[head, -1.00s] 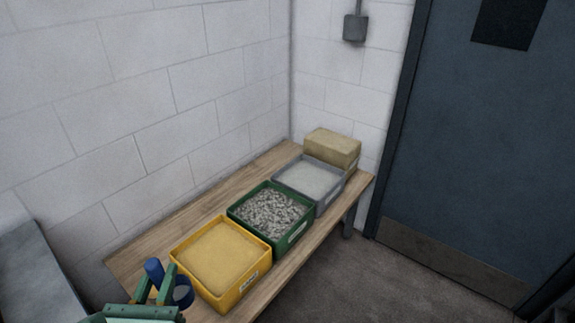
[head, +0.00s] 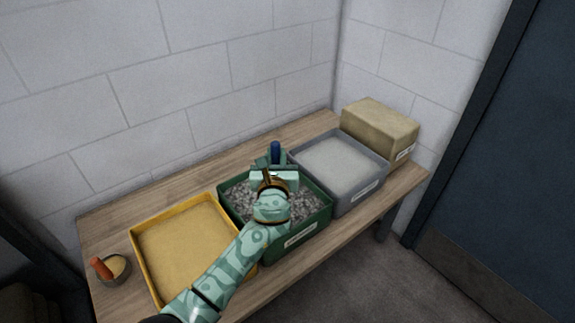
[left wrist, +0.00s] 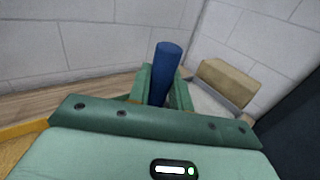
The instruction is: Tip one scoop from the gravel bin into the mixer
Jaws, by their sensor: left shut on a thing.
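The green gravel bin (head: 318,226) stands in the middle of the bench, full of grey gravel (head: 307,205). My left gripper (head: 272,160) is over the back part of this bin and is shut on the blue handle (head: 275,150) of a scoop. In the left wrist view the blue handle (left wrist: 165,72) stands up between the fingers, slightly tilted. The scoop's bowl is hidden behind the gripper, so I cannot tell whether it is in the gravel or holds any. The mixer does not show. My right gripper is not in view.
A yellow bin (head: 143,256) of sand stands left of the gravel bin, a grey bin (head: 340,194) of pale powder right of it. A tan block or sack (head: 380,125) sits at the bench's far end. A small round cup with an orange handle (head: 102,268) is at the left. A wall runs behind.

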